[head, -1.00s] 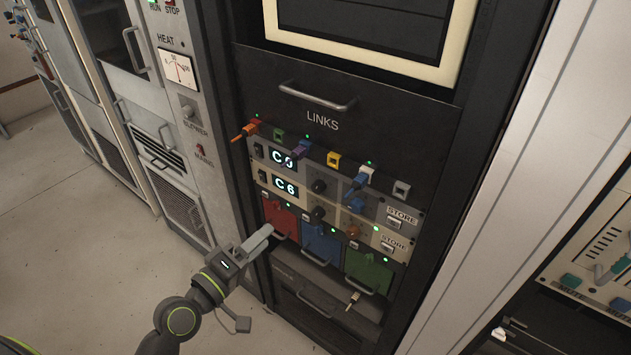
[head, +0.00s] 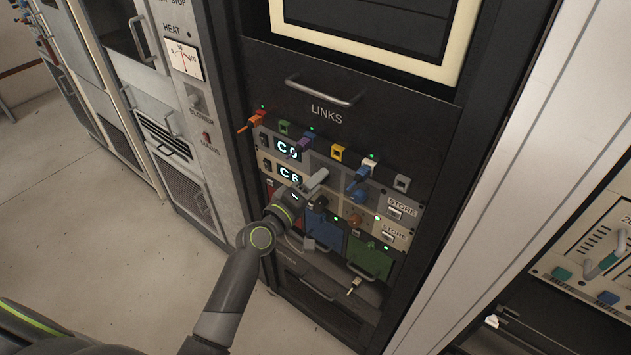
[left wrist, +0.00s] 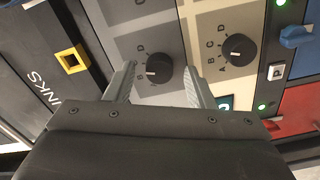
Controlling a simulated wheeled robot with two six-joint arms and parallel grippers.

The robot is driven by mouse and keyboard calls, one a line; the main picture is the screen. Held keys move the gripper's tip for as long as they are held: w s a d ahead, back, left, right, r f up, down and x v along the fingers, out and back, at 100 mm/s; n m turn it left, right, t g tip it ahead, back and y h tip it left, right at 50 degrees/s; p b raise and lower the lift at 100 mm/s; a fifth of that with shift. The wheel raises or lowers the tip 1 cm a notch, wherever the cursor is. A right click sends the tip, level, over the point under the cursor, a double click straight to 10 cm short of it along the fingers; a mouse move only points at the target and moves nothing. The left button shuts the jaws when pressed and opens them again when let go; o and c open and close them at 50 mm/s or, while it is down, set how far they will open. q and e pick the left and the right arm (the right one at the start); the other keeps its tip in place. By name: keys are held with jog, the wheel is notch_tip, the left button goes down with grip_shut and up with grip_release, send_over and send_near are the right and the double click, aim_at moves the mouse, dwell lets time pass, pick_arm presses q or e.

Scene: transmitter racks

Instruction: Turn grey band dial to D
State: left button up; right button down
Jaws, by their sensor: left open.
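The grey band panel (head: 340,179) is the upper of two narrow panels; its lit display (head: 288,150) starts with C. In the head view my left gripper (head: 319,179) is in front of this panel and hides its dial. My left gripper (left wrist: 157,85) is open, one finger on each side of the dial's near side. Whether they touch it cannot be told. My right gripper is not in view.
The cream panel below has its own black dial (left wrist: 238,50), lettered A to D, close beside one finger. Coloured plugs, including an orange one (head: 250,121), stick out above. A drawer handle (head: 322,95) projects higher up. Blue (head: 324,229) and green (head: 369,257) blocks sit below.

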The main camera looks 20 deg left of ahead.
pick_arm(q)
jog(key=shift+w+d, duration=0.1)
jog(key=shift+w, duration=0.15)
jog(key=c, duration=1)
jog(key=shift+o, duration=0.2)
jog(key=shift+f+m+b, duration=0.1)
jog(key=shift+m+b, duration=3.2)
jog(key=shift+m, duration=0.7)
